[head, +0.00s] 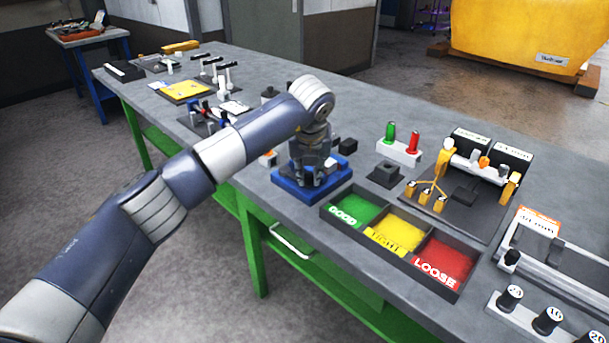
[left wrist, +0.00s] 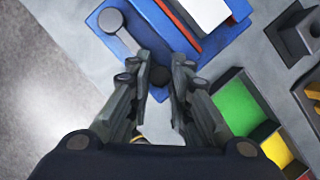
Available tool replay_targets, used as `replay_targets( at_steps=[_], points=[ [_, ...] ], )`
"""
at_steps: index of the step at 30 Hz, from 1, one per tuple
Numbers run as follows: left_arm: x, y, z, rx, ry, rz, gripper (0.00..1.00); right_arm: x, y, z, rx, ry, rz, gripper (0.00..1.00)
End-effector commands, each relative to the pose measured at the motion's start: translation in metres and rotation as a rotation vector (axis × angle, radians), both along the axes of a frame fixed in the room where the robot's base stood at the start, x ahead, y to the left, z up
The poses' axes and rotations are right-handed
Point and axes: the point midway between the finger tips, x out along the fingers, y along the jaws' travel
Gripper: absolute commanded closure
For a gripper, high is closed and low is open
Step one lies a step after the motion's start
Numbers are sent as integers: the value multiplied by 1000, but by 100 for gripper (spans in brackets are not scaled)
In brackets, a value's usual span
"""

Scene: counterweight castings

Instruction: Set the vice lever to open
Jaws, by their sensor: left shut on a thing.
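The blue vice (head: 284,189) sits at the front edge of the grey bench, mostly hidden in the head view behind my left gripper (head: 312,176). The left wrist view shows the vice's blue body (left wrist: 150,28) with a red strip and a pale block. Its grey lever (left wrist: 124,41) runs from a dark round pivot at upper left down to the right, toward a dark knob between my fingertips. My left gripper (left wrist: 160,82) points down and is shut on the lever's knob end. My right gripper is in neither view.
Right of the vice is a sorting tray (head: 388,214) with green, yellow and red compartments. Weights and fixtures fill the bench's right end. Small tools lie to the left.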

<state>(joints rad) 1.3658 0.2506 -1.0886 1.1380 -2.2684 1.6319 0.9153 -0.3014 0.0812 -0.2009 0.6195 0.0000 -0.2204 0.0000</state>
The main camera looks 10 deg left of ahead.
Motion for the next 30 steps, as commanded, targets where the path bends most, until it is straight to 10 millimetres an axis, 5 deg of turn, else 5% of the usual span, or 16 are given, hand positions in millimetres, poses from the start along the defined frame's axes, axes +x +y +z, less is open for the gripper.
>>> replay_targets(
  at_steps=[15,16,18,30],
  points=[
    [3,-1,2,-3,-6,19,100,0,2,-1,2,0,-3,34],
    [3,-1,2,-3,-6,19,74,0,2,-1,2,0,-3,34],
    [2,-1,2,-3,-5,19,61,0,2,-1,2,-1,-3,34],
    [1,-1,5,-1,-2,19,61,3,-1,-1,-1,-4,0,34]
  ],
)
